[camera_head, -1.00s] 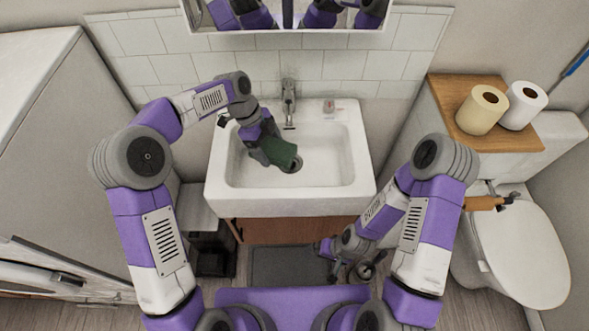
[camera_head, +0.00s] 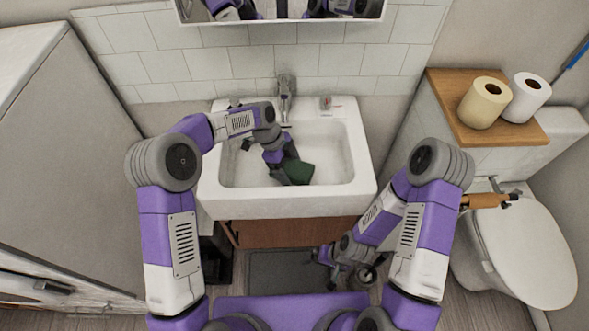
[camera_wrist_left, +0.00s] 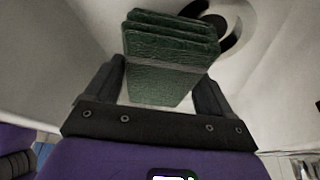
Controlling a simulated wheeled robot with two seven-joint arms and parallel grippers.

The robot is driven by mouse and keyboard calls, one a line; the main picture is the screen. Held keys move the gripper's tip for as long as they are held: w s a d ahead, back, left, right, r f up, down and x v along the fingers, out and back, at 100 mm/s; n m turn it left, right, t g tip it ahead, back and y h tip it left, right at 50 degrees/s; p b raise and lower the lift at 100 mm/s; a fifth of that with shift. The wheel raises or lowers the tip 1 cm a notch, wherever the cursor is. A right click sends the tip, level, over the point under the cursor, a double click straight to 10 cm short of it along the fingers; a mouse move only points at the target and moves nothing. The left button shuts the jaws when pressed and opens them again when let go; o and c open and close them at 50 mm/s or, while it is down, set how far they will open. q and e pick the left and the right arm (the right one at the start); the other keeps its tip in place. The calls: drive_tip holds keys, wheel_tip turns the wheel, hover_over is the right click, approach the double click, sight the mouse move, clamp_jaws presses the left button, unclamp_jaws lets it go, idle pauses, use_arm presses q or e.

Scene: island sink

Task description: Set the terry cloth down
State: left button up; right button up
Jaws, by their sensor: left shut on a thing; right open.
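The terry cloth (camera_head: 300,170) is dark green and folded in layers. It is in the white sink basin (camera_head: 238,172), low over the basin floor; I cannot tell whether it touches the floor. My left gripper (camera_head: 289,174) reaches down into the basin and is shut on the cloth. In the left wrist view the cloth (camera_wrist_left: 165,60) sits between the two dark fingers, with the round drain (camera_wrist_left: 225,25) beyond it. My right gripper (camera_head: 345,272) is open and empty, low in front of the sink cabinet.
The faucet (camera_head: 286,90) stands at the sink's back edge, with a small item (camera_head: 325,102) to its right. Two paper rolls (camera_head: 485,103) stand on a wooden shelf (camera_head: 455,105) above the toilet (camera_head: 515,240). The basin's right side is free.

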use_arm(q)
drive_tip(key=shift+d+f, duration=0.1)
drive_tip(key=shift+d, duration=0.9)
drive_tip(key=shift+a+f+b, duration=0.15)
drive_tip(key=shift+f+b, duration=0.25)
drive_tip(key=shift+f, duration=0.1)
drive_tip(key=shift+f, duration=0.15)
drive_tip(key=o, duration=1)
drive_tip(key=shift+c, duration=0.2)
